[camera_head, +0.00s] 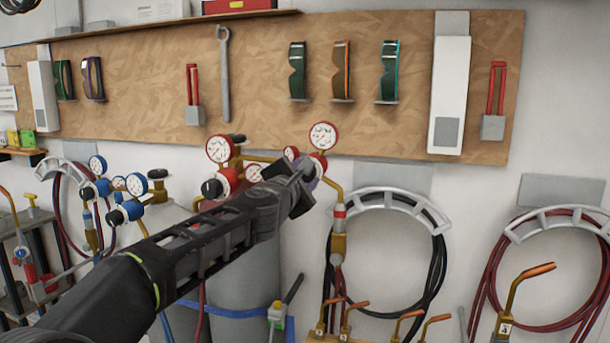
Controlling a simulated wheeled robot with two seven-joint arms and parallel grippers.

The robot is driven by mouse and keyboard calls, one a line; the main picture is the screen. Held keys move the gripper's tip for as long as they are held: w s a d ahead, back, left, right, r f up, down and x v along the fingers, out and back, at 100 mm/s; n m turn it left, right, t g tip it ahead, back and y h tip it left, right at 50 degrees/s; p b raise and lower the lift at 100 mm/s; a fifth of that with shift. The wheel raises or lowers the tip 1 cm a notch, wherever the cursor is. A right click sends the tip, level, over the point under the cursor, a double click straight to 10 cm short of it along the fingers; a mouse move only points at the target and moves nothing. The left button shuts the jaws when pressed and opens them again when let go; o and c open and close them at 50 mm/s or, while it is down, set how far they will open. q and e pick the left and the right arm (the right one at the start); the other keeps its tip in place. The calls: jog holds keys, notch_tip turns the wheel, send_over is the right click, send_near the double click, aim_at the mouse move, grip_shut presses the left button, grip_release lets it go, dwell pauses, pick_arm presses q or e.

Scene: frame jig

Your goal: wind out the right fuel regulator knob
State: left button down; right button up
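Two red fuel regulators hang below the pegboard in the middle of the head view. The left one (228,180) has a black knob (211,189) facing out. The right fuel regulator shows its red-rimmed gauge (323,136) and part of its red body (317,160). Its knob is mostly or wholly hidden behind my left gripper (303,178). My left arm comes in from the lower left, and its gripper is right at that regulator. I cannot tell whether its fingers are closed on the knob. My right gripper is not in view.
Blue regulators (124,212) stand at the left. Grey cylinders (245,265) are below my arm. A hose coil on a rack (390,199) hangs to the right, with brass torches (348,316) below. Goggles and a wrench (224,80) hang on the pegboard (265,70).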

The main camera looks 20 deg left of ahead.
pick_arm(q)
jog(key=shift+f, duration=0.1)
jog(key=c, duration=0.9)
grip_release()
jog(key=s, duration=0.7)
jog(key=shift+s+d+b, duration=0.25)
jog(key=shift+s+b, duration=0.15)
jog(key=shift+b, duration=0.05)
